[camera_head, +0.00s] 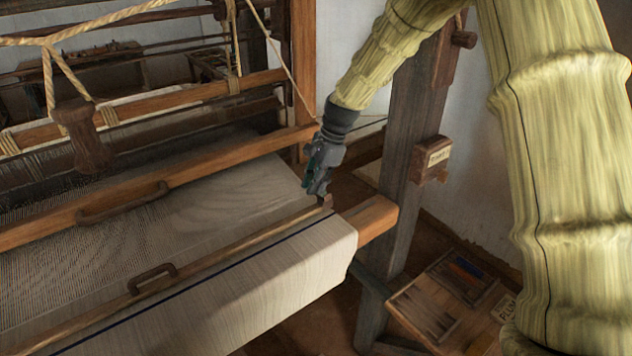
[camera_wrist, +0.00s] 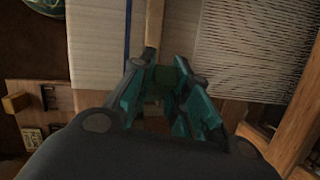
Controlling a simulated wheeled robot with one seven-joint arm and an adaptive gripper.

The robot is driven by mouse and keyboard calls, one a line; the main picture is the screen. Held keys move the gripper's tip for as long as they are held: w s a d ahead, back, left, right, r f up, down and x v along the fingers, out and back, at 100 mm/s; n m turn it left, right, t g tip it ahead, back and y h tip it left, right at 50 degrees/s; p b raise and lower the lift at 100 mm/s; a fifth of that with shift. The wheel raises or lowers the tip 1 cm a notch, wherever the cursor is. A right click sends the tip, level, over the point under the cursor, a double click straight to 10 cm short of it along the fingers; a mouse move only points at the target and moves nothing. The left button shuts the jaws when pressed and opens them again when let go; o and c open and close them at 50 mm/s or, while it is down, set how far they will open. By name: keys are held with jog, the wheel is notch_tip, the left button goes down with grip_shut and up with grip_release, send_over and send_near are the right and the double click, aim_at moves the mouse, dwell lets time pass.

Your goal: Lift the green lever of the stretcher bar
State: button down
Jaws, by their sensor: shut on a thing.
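The stretcher bar (camera_head: 215,250) is a long, thin wooden strip lying across the pale cloth, close to a dark blue stripe. It also shows in the wrist view (camera_wrist: 153,28), running away from between my fingers. My gripper (camera_head: 317,193) is at the bar's right end, pointing down, and its teal-padded fingers also show in the wrist view (camera_wrist: 160,82). The fingers are closed on a small dark green piece, the lever (camera_wrist: 162,76), at the bar's end. Most of the lever is hidden by the fingers, and its tilt cannot be told.
The wooden beater beam (camera_head: 170,185) crosses behind the bar. The front beam's wooden end (camera_head: 370,218) and a dark post (camera_head: 405,130) with a small labelled box (camera_head: 430,160) stand to the right. A wooden tray (camera_head: 445,305) lies low at the right.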

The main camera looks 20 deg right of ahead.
jog(key=shift+s+f, duration=0.1)
jog(key=shift+f, duration=0.05)
jog(key=c, duration=1.4)
grip_release()
jog(key=shift+o, duration=0.2)
jog(key=v, duration=1.2)
jog(key=shift+a, duration=0.15)
